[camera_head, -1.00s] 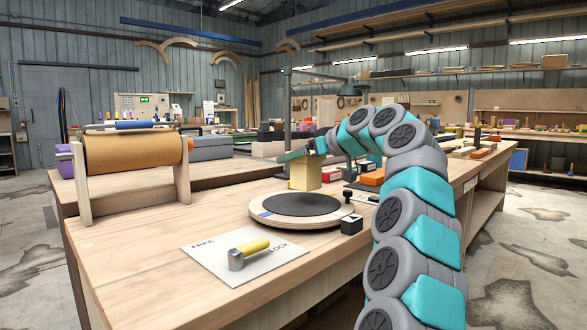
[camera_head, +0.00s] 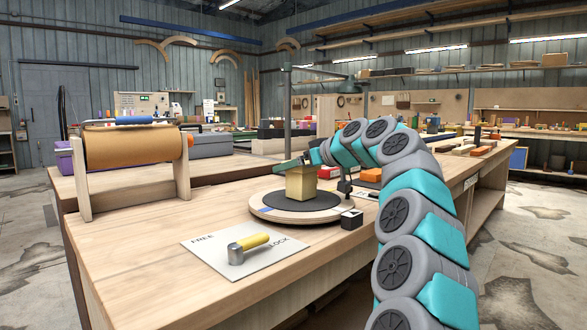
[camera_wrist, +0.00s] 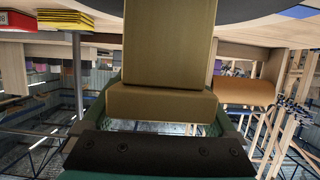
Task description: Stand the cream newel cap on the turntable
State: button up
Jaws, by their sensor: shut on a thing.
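The cream newel cap (camera_head: 301,184) is a blocky tan piece with a narrower top, upright over the dark disc of the turntable (camera_head: 262,211). I cannot tell whether the cap's base touches the disc.
A white sheet (camera_head: 215,243) marked FREE and LOCK lies in front of the turntable, with a yellow-handled tool (camera_head: 249,247) on it. A small black box (camera_head: 351,219) sits right of the turntable. A brown roll on a wooden stand (camera_head: 134,152) is at left.

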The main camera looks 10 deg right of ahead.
jog(key=shift+f, duration=0.2)
jog(key=o, duration=1.2)
jog(key=shift+r, duration=0.25)
jog(key=v, duration=1.2)
jog(key=shift+f, duration=0.1)
